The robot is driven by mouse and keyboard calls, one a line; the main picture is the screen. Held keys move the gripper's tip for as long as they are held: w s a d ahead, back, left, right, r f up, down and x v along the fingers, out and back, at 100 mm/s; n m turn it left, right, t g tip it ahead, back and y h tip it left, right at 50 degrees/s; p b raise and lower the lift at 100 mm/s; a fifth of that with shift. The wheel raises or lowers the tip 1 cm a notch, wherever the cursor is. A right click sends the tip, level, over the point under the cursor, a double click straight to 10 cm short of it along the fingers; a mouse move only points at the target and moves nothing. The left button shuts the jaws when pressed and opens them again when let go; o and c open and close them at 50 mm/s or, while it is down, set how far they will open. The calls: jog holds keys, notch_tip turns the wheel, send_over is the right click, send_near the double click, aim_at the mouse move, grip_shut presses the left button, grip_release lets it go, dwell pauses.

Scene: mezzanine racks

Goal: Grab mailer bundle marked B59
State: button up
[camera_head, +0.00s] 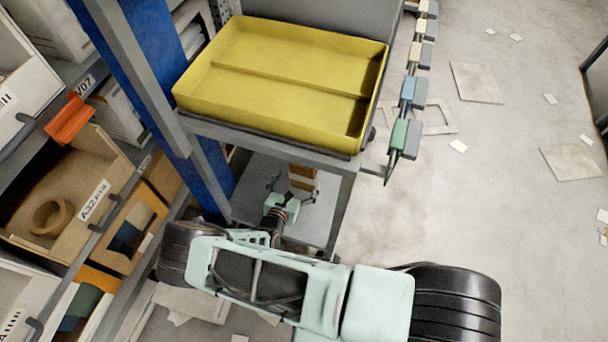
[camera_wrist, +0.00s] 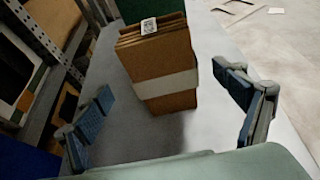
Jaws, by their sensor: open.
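A bundle of brown mailers (camera_wrist: 160,62) with a pale band around it and a small white label on top stands upright on a grey lower shelf (camera_wrist: 130,145) in the wrist view. The label's marking is too small to read. The bundle also shows in the head view (camera_head: 303,176), below the yellow tray and partly hidden. My gripper (camera_wrist: 162,88) is open and empty, with one blue-padded finger on each side of the picture and the bundle between and beyond them. In the head view my gripper (camera_head: 291,194) is low over the shelf, close to the bundle.
A yellow tray (camera_head: 280,60) sits on the upper deck above my gripper. A blue rack post (camera_head: 150,70) and shelves with open boxes (camera_head: 120,190) stand close on the left. A green thing (camera_wrist: 140,8) is behind the bundle. Floor at right holds scattered cardboard (camera_head: 476,82).

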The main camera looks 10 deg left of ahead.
aim_at(301, 175)
jog(key=b+x, duration=0.2)
jog(key=x, duration=0.4)
jog(key=shift+w+d+f, duration=0.1)
jog(key=shift+d+f, duration=0.1)
jog(key=c, duration=1.3)
